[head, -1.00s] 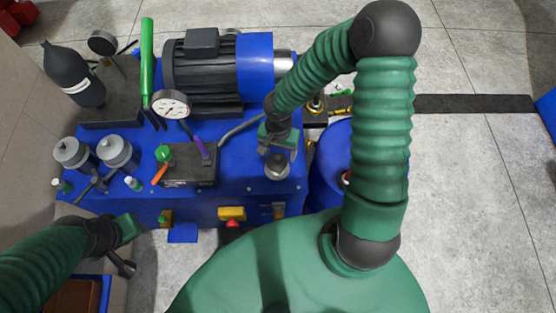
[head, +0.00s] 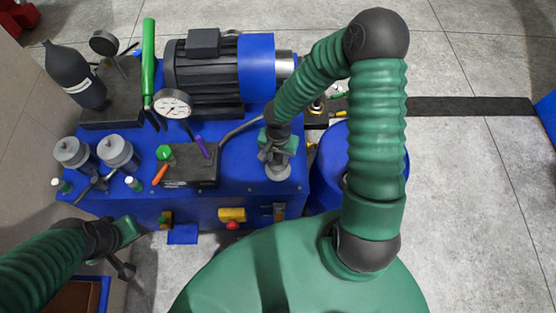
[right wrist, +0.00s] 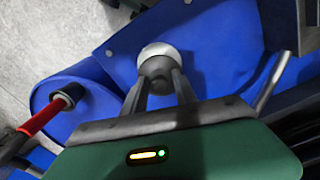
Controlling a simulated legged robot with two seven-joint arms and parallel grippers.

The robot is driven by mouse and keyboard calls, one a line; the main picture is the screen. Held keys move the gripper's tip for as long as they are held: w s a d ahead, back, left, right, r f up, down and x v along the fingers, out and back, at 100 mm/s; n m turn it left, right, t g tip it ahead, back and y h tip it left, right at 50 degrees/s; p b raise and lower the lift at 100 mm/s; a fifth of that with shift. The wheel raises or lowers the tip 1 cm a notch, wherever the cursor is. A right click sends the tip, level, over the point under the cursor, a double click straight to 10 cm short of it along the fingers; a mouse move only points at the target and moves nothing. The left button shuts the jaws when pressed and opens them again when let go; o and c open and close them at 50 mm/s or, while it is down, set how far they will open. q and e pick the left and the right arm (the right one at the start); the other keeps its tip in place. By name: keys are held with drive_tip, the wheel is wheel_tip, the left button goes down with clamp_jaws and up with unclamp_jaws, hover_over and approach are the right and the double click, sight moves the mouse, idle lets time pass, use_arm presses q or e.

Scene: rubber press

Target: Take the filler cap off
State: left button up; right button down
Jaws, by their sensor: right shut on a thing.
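The filler cap (head: 279,172) is a round grey cap on the right front part of the blue tank top (head: 240,192). My right gripper (head: 274,157) has come down over it from above and is shut on it, hiding part of its top. In the right wrist view the two dark fingers (right wrist: 160,84) meet the pale round cap (right wrist: 157,52), which shows just past their tips. I cannot tell whether the cap is off its seat. My left gripper (head: 124,266) hangs in front of the tank at the lower left, away from the cap; its jaws are unclear.
A dark block with coloured levers (head: 188,172) and a pressure gauge (head: 172,103) stand left of the cap. A motor (head: 205,70) sits behind. A blue drum (head: 328,188) stands close to the right. A red-handled tool (right wrist: 42,117) shows in the wrist view.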

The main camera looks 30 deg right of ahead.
drive_tip(key=shift+s+a+f, duration=0.1)
drive_tip(key=shift+s+f, duration=0.1)
drive_tip(key=shift+s, duration=0.05)
drive_tip(key=shift+r, duration=0.1)
